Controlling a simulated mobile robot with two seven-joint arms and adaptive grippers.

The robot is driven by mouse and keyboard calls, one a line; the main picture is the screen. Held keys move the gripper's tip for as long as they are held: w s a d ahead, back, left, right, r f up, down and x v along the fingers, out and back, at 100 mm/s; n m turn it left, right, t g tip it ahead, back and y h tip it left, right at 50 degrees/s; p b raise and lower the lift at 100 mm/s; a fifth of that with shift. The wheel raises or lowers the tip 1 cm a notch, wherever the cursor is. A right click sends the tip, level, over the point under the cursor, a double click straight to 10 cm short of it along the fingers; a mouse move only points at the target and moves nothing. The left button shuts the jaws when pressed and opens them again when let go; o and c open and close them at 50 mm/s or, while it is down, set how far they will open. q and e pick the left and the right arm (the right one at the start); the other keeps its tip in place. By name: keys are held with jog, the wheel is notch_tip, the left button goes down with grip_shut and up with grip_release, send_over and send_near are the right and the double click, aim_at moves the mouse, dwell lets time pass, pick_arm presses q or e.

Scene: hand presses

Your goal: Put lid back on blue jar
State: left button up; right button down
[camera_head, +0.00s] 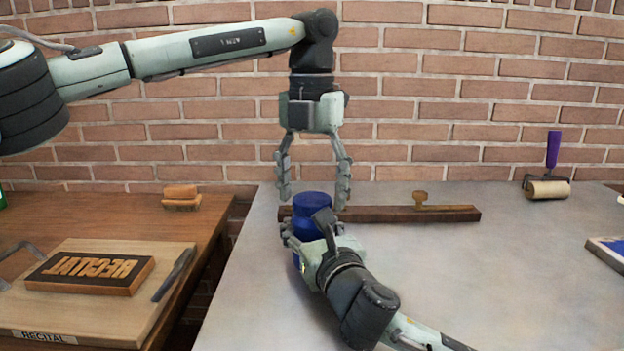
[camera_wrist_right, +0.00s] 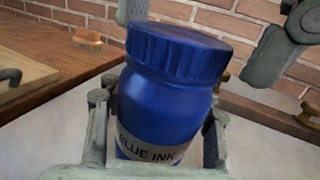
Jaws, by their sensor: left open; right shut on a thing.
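The blue jar (camera_wrist_right: 158,105), labelled "BLUE INK", stands on the grey table within my right gripper (camera_wrist_right: 157,128). That gripper is shut on the jar's body, a finger on each side. In the head view, the jar (camera_head: 300,230) is partly hidden by this gripper. A ribbed blue lid (camera_wrist_right: 178,48) sits on the jar's mouth; whether it is screwed tight cannot be told. My left gripper (camera_head: 313,192) points down over the jar, open and empty. Its fingers are spread wide on either side of the lid, apart from it.
Just behind the jar lies a long dark wooden bar (camera_head: 375,214) with a brass knob. A purple-handled roller (camera_head: 548,188) stands at the back right. A wooden table (camera_head: 100,212) at left bears a board with a lettered block (camera_head: 90,275). The grey table's middle right is clear.

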jog(key=shift+f, duration=0.1)
pick_arm(q)
jog(key=c, duration=1.2)
jog(key=m, duration=0.4)
jog(key=shift+m, duration=0.4)
jog(key=m, duration=0.3)
jog(key=shift+m, duration=0.3)
jog(key=o, duration=1.3)
jog(key=shift+o, duration=0.2)
notch_tip(320, 180, up, 12)
